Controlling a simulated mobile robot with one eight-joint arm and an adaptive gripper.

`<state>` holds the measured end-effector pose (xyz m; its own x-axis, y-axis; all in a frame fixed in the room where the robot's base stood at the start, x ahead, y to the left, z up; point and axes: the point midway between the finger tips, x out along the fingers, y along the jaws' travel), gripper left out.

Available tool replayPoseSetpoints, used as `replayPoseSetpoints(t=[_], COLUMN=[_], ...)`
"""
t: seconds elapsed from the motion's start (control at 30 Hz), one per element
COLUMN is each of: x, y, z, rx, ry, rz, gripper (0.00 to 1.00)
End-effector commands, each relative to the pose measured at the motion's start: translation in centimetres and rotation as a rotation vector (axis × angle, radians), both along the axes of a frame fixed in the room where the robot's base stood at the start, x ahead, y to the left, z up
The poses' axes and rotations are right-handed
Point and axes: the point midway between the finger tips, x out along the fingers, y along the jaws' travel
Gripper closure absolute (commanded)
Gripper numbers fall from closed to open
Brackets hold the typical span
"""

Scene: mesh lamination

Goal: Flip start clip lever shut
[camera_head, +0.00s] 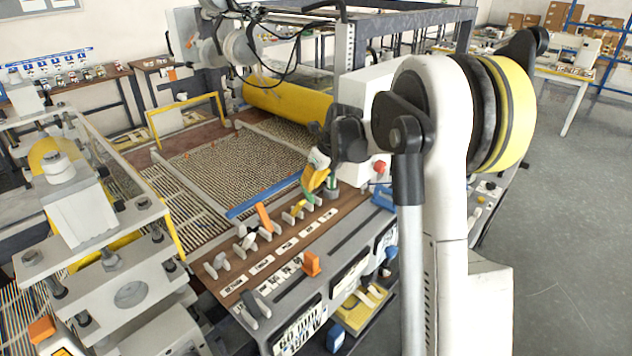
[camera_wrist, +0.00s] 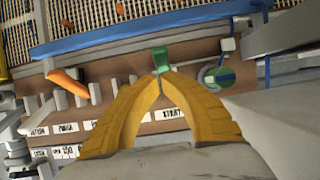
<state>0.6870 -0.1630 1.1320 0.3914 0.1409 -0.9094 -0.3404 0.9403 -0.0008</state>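The start clip's green lever (camera_wrist: 161,58) stands up just past my fingertips in the wrist view. A START label (camera_wrist: 170,112) shows on the brown panel between my fingers. In the head view the green lever (camera_head: 308,196) is at the right end of a row of levers on the panel, just below my gripper (camera_head: 311,187). My gripper has yellow fingers, and in the wrist view its tips (camera_wrist: 160,77) meet or nearly meet at the lever's base. I cannot tell whether they touch or pinch it. The lever's lower part is hidden by the fingertips.
An orange lever (camera_head: 265,218) and several white clips stand left of the green lever. A blue bar (camera_head: 268,196) runs behind the row. A green-and-white round part (camera_wrist: 217,76) sits close on the right. A red button (camera_head: 380,167) is further right.

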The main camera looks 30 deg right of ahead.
Motion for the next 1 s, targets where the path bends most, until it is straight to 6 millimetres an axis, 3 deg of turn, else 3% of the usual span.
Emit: replayPoseSetpoints(t=[0.13, 1.0], x=[0.8, 1.6], y=[0.3, 0.6], z=[0.1, -0.1], rx=[-0.031, -0.027], ry=[0.084, 0.075], rz=[0.002, 0.001], gripper=[1.0, 1.0])
